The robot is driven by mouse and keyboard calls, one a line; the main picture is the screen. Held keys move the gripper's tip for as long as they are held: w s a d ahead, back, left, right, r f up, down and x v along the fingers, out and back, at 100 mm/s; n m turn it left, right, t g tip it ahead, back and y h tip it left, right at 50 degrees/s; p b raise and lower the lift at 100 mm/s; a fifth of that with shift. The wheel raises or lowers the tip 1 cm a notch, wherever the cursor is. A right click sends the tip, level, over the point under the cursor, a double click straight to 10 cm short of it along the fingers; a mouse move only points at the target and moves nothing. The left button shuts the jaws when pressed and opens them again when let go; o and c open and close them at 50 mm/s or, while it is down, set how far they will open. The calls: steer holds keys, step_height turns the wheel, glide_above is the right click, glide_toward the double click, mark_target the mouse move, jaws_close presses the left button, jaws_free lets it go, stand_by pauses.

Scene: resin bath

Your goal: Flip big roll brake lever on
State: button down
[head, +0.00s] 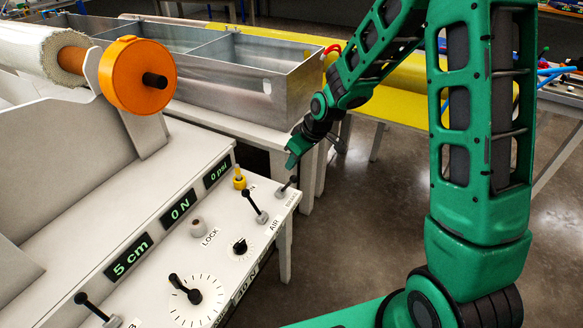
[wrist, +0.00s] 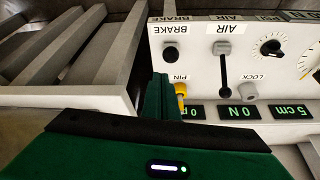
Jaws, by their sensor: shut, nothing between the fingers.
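The brake lever (head: 287,187) is a short black handle on a grey base at the far right corner of the white control panel (head: 215,250), beside a partly hidden BRAKE label. In the wrist view it shows nearly end-on as a dark knob (wrist: 170,53) below the upside-down BRAKE label. My gripper (head: 291,160) is green and shut with nothing in it. It is just above and behind the lever in the head view, apart from it. In the wrist view the closed fingers (wrist: 160,92) are beside the yellow pin, below the brake knob.
The AIR lever (head: 254,206) stands beside the brake, and the yellow pin (head: 239,178) is close by. The LOCK knob (head: 198,228) and dials are farther along the panel. A metal bath (head: 255,85) stands behind. The big roll (head: 30,55) has an orange hub (head: 125,75).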

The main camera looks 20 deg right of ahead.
steer(key=s+d+r, duration=0.4)
steer(key=s+d, duration=0.1)
steer(key=s, duration=0.1)
steer(key=shift+r, duration=0.25)
steer(key=shift+a, duration=0.1)
steer(key=s+d+r+m+g+h, duration=0.1)
steer(key=s+d+r+m, duration=0.25)
steer(key=s+d, duration=0.35)
steer(key=s+d+r+m+g+h, duration=0.1)
steer(key=s+d+r+m+h, duration=0.2)
steer(key=s+d, duration=0.45)
steer(key=s+d+r+m+g, duration=0.1)
steer(key=s+r+m, duration=0.1)
steer(key=s, duration=0.6)
steer(key=s+d+r+m+g+y, duration=0.1)
steer(key=s+r+m, duration=0.1)
steer(key=s+m, duration=0.3)
steer(key=s, duration=0.3)
steer(key=shift+d+r, duration=0.35)
steer(key=shift+r, duration=0.05)
steer(key=shift+s, duration=0.1)
